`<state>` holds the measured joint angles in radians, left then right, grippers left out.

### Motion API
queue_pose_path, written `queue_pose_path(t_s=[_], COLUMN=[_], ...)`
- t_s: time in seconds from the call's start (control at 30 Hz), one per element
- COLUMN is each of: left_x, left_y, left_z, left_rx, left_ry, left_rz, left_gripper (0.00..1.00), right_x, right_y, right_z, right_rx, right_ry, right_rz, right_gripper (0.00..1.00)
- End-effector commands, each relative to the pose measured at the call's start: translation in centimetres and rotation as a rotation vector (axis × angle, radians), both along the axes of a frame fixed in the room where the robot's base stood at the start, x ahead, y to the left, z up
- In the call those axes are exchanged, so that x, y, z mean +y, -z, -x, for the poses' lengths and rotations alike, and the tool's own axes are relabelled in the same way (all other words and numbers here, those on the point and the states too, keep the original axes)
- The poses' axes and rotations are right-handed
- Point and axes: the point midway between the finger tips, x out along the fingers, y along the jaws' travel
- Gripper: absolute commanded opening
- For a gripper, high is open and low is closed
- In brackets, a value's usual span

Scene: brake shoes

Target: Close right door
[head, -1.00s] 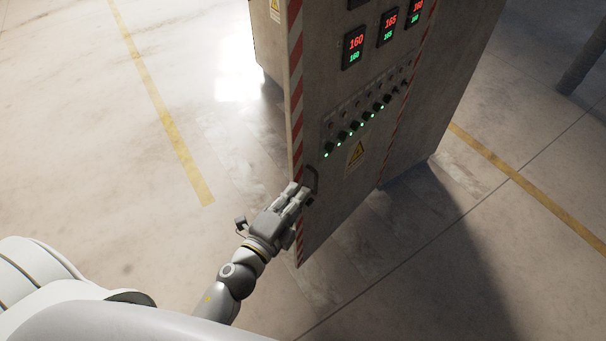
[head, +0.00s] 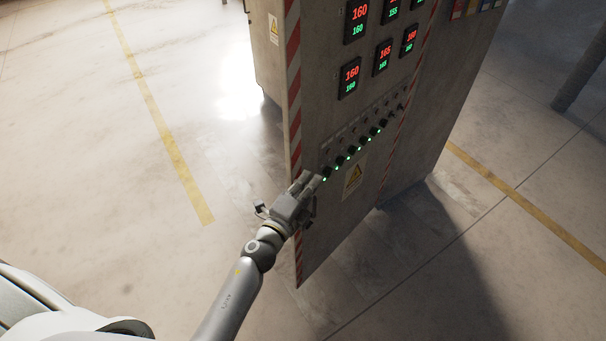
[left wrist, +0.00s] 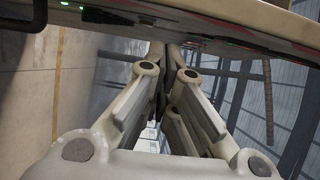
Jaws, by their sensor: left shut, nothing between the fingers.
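The grey door (head: 340,215) has red-and-white striped edges, lit displays and a row of knobs with green lights. It stands at an angle, its free left edge jutting out from the cabinet. My left gripper (head: 314,181) is shut and empty at the door's front face, near the left edge and just below the knobs. Its hand hides the door handle in the head view. In the left wrist view the shut fingers (left wrist: 166,50) point at the door's face (left wrist: 190,18); I cannot tell whether they touch. A dark handle (left wrist: 38,14) shows at upper left. My right gripper is not in view.
Open floor with yellow lines (head: 165,130) lies to the left. A dark post (head: 580,75) stands at far right.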

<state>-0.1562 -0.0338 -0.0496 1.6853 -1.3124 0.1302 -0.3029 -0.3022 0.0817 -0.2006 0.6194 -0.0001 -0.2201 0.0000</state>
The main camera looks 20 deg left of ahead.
Motion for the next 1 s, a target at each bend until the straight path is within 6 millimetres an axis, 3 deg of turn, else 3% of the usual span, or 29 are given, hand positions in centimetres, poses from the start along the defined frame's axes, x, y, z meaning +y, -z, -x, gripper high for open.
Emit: queue_pose_path(t_s=[0.23,0.77,1.0], left_x=[1.7,2.2,4.0], left_y=[-0.1,0.0,0.1], left_z=[-0.8,-0.9,-1.6], left_rx=[-0.001,-0.002,-0.003], left_ry=[0.003,0.009,0.038], left_rz=[0.0,-0.001,-0.005], left_gripper=[0.0,0.0,0.0], right_x=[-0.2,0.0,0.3], right_y=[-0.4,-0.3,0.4], right_z=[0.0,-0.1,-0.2], right_rx=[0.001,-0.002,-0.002], right_ry=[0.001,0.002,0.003], right_rz=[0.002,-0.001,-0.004], right_gripper=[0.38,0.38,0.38])
